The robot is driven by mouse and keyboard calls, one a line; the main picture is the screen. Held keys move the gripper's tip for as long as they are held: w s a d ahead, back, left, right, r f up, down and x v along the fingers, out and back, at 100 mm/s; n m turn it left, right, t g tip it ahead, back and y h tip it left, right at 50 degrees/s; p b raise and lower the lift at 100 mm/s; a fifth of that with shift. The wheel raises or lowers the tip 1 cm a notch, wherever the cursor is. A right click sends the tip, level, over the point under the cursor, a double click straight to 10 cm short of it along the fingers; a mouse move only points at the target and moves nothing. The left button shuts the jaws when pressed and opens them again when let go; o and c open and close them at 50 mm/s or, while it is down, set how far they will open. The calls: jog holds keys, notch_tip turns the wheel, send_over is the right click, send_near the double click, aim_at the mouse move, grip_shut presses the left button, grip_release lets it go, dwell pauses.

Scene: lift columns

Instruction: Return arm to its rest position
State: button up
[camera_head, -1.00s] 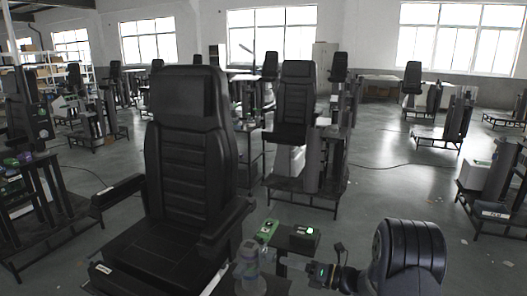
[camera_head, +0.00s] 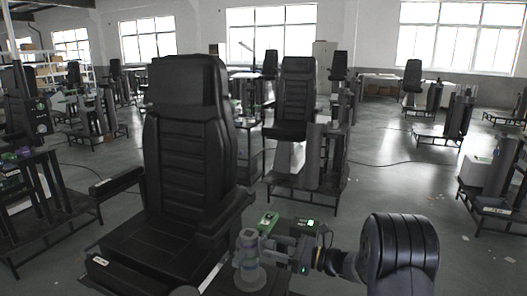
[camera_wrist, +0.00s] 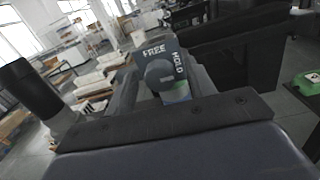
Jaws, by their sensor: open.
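My black arm rises at the lower right of the head view. My gripper (camera_head: 277,247) reaches left from it, its grey fingers open beside a grey knob-like part (camera_head: 248,262) near the seat's armrest. In the wrist view a grey rounded knob marked FREE and HOLD (camera_wrist: 161,66) stands ahead, with a green band below it. Grey gripper fingers lie on either side of it in that view. Whether they touch it cannot be told.
A black seat (camera_head: 188,165) stands close on the left. A green box (camera_head: 267,222) and a small dark unit with a lit green display (camera_head: 309,223) sit just behind the gripper. More seats and columns stand behind, with open grey floor at the right.

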jog(key=n+b, duration=0.3)
jog(key=n, duration=0.2)
jog(key=shift+f, duration=0.15)
jog(key=n+b, duration=0.2)
jog(key=n, duration=0.2)
jog(key=shift+v, duration=1.1)
jog(key=shift+r, duration=0.25)
